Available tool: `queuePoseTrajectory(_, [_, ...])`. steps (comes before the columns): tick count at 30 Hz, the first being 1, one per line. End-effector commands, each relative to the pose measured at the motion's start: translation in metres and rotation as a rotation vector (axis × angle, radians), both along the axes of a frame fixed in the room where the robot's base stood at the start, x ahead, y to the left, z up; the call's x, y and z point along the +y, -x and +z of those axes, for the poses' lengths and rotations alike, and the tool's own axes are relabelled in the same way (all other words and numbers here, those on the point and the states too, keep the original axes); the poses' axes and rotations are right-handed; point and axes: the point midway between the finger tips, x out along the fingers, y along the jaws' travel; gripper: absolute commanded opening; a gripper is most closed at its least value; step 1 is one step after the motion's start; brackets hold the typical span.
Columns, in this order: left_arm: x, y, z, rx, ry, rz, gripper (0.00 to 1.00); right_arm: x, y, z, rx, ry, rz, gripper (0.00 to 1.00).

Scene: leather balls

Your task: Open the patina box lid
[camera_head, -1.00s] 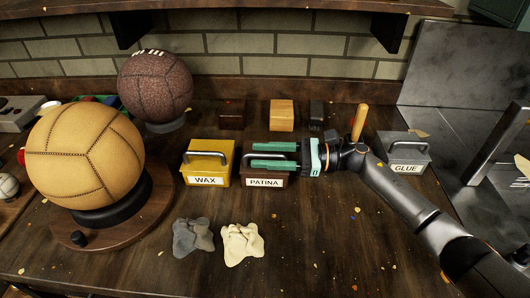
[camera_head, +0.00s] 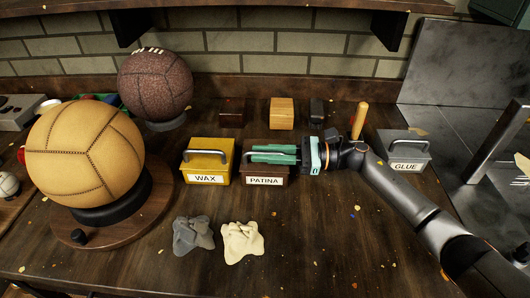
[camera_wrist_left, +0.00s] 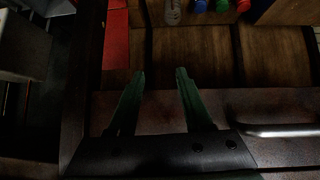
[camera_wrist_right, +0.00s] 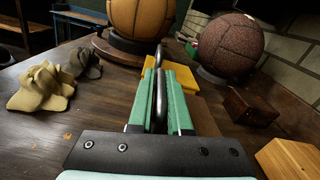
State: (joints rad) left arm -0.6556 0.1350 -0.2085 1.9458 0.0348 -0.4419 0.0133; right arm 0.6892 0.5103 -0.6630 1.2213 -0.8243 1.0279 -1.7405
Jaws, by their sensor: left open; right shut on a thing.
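The patina box (camera_head: 264,181) is a dark brown box with a white PATINA label, standing between the wax and glue boxes. Its lid looks shut. My right gripper (camera_head: 275,154) reaches in from the right over the lid. Its green fingers are shut on the lid's dark handle (camera_wrist_right: 160,98), one finger on each side in the right wrist view. The fingers hide part of the lid in the head view. My left gripper (camera_wrist_left: 160,92) shows only in the left wrist view, with its fingers apart and nothing between them.
The yellow wax box (camera_head: 223,176) stands close left of the patina box. The grey glue box (camera_head: 408,166) is to the right, beyond my right arm. Wood blocks (camera_head: 282,113) and an upright wooden handle (camera_head: 360,121) are behind. Grey (camera_head: 193,236) and cream cloths (camera_head: 242,241) lie in front.

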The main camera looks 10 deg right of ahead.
Motion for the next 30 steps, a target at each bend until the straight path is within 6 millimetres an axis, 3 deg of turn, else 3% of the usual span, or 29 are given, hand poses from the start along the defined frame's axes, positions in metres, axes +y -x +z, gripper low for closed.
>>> queuePoseTrajectory(30, [-0.0007,0.0059,-0.0036,0.012,0.001,0.0,0.5,-0.0014,-0.0019,0.0023,0.012,-0.001,-0.003,0.0])
